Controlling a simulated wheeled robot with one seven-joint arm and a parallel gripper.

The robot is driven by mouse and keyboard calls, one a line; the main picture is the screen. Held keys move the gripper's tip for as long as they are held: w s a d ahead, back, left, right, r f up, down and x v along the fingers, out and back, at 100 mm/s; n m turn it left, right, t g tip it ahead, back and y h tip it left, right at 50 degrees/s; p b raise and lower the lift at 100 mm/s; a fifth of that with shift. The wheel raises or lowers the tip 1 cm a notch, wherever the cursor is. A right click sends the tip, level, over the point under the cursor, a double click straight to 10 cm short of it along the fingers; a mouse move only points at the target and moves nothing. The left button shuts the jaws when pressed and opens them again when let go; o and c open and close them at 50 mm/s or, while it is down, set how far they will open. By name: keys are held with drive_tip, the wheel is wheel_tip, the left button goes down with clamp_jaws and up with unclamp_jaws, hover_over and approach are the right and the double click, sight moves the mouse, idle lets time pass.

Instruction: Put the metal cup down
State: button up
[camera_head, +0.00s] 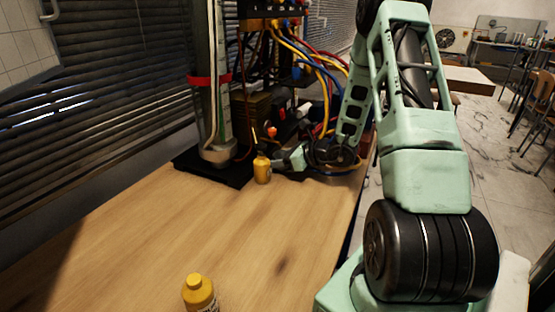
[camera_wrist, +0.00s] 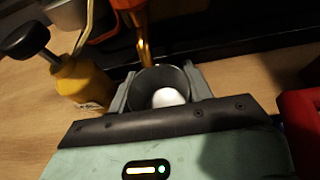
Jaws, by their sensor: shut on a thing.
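In the wrist view my gripper (camera_wrist: 163,88) is shut on the metal cup (camera_wrist: 188,78), with one grey finger on each side of it. The cup is dark grey and open at the top, and a round white patch shows inside it. I cannot tell whether its base touches the table. In the head view my gripper (camera_head: 287,158) is low over the far end of the wooden table, beside a small yellow bottle. The cup cannot be made out in that view.
The yellow bottle (camera_head: 262,171) is close left of my gripper; a yellow container (camera_wrist: 82,82) shows left of the cup. An orange part with a brass tip (camera_wrist: 145,48) is just beyond the cup. A red object (camera_wrist: 300,118) is right. The near wooden table (camera_head: 190,225) is mostly clear.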

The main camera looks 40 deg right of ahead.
drive_tip(key=shift+f, duration=0.1)
drive_tip(key=o, duration=0.6)
drive_tip(key=shift+f, duration=0.15)
drive_tip(key=shift+c, duration=0.2)
drive_tip(key=o, duration=0.4)
drive_tip(key=shift+r, duration=0.2)
drive_tip(key=shift+s+d+r, duration=0.15)
drive_tip(key=shift+s, duration=0.1)
drive_tip(key=v, duration=1.1)
drive_tip(key=shift+s+r, duration=0.1)
drive_tip(key=shift+s, duration=0.15)
